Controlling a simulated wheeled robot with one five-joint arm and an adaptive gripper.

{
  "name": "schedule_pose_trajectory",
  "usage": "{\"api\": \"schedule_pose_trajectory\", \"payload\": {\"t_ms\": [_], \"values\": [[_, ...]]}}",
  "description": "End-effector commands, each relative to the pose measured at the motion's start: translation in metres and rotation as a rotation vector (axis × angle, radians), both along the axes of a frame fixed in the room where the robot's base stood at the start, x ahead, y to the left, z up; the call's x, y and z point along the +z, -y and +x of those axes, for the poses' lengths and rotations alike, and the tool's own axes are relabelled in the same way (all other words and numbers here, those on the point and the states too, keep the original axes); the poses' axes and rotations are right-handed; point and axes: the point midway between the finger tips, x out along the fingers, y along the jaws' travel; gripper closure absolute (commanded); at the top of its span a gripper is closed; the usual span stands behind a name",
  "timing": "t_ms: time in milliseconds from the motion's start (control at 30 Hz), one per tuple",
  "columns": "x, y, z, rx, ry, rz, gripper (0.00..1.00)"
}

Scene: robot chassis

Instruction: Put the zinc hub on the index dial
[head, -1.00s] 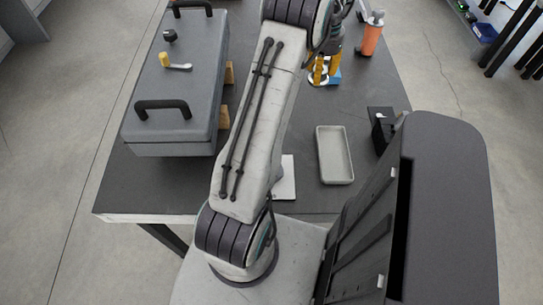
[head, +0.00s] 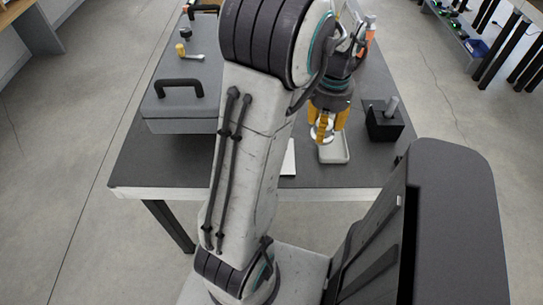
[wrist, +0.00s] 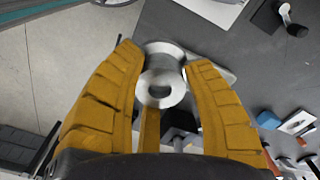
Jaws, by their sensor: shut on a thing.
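The zinc hub (wrist: 162,75), a silvery flanged spool with a central hole, is between the yellow fingertips of my gripper (wrist: 162,68) in the wrist view. The fingers are shut on it. In the head view my gripper (head: 328,122) points down with the hub (head: 321,134) at its tips, over the pale tray on the table; the height above it is hard to judge. No part is clearly recognisable as the index dial.
The pale tray (head: 334,154) lies below the gripper. A white plate (head: 289,160) lies left of it, partly behind my arm. An orange cylinder (head: 370,37) stands at the back. The table's front right is clear.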

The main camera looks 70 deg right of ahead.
Motion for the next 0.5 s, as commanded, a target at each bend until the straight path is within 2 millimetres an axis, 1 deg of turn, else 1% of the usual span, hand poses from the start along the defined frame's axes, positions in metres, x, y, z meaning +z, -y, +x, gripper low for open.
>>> {"api": "schedule_pose_trajectory", "payload": {"t_ms": [100, 167, 267, 367, 500], "values": [[-0.006, -0.007, 0.002, 0.033, -0.001, -0.001, 0.90], [-0.006, -0.004, 0.003, 0.056, 0.000, -0.002, 0.90], [-0.011, -0.001, 0.011, 0.078, 0.001, 0.001, 0.90], [-0.020, 0.003, 0.026, 0.087, 0.000, 0.002, 0.90], [-0.036, 0.013, 0.052, 0.088, 0.000, 0.002, 0.90]]}}
